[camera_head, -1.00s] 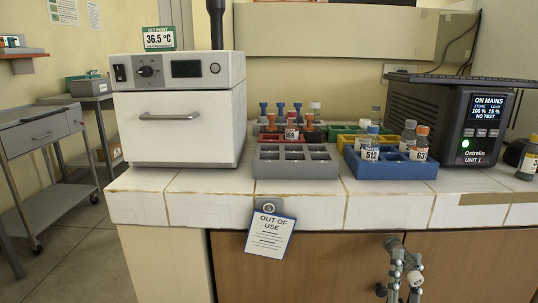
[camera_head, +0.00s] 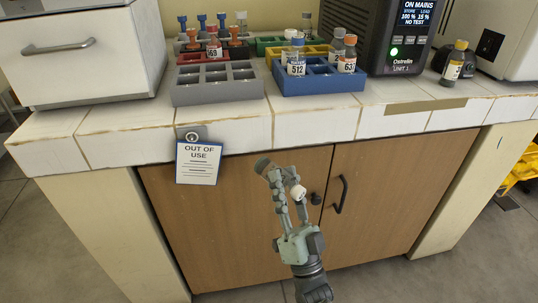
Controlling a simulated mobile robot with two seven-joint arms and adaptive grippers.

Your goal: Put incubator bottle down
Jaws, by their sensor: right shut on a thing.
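My right gripper (camera_head: 282,180) is low in front of the wooden cupboard doors, below the bench top. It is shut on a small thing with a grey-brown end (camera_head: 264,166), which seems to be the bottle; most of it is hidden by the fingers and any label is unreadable. The white incubator (camera_head: 75,50) stands at the left with its door shut. A grey rack (camera_head: 215,91) with empty front compartments and a blue rack (camera_head: 318,86) sit on the bench. My left gripper is out of view.
The blue rack holds bottle 512 (camera_head: 296,58) and an orange-capped bottle (camera_head: 347,55). A yellow-capped bottle (camera_head: 453,65) stands right of the black Ostrelin unit (camera_head: 396,30). An "out of use" tag (camera_head: 198,163) hangs at the bench edge.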

